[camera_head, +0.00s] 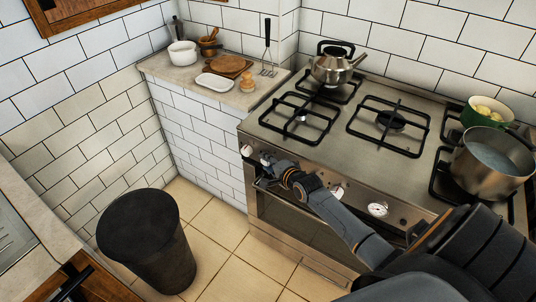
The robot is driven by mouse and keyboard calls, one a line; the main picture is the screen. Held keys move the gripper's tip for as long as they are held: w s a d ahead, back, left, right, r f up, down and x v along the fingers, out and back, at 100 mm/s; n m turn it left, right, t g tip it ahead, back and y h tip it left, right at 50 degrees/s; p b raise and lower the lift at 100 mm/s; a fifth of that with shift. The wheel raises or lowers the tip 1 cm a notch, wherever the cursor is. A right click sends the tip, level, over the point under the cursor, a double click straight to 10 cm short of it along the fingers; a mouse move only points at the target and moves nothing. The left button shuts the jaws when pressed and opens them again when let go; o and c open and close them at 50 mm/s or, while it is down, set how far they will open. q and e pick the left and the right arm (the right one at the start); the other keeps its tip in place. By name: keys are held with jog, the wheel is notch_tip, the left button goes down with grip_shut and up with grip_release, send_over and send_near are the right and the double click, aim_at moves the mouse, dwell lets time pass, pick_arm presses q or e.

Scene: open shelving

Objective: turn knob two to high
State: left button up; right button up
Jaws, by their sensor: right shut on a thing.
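The stove (290,150) stands along the right wall with a row of knobs on its front panel. My right arm comes in from the lower right. My right gripper (267,166) is at the left part of the panel and is shut on a knob, the second from the left (266,157). The gripper hides most of that knob, so its setting cannot be read. The leftmost white knob (247,150) is just left of the gripper. Another white knob (337,192) shows to the right, beside my arm. My left gripper is not in view.
A kettle (335,68) stands on the back left burner. A steel pot (490,162) and a green pot (486,112) are at the right. A round dial (378,209) is on the panel. A dark bin (148,245) stands on the floor; tiles between bin and stove are clear.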

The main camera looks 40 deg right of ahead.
jog(key=shift+w+a+r+n+g+h+p, duration=0.15)
jog(key=shift+n+g+h+p, duration=0.35)
jog(key=shift+g+p, duration=1.15)
jog(key=shift+w+r+n+g+h+p, duration=0.15)
jog(key=shift+n+g+h+p, duration=0.3)
jog(key=shift+g+p, duration=1.2)
jog(key=shift+w+a+n+g+h+p, duration=0.15)
jog(key=shift+n+g+h+p, duration=0.3)
jog(key=shift+g+p, duration=1.2)
jog(key=shift+g, duration=0.35)
jog(key=shift+d, duration=0.1)
jog(key=o, duration=1.1)
jog(key=shift+o, duration=0.2)
jog(key=shift+w, duration=0.1)
jog(key=shift+r, duration=0.1)
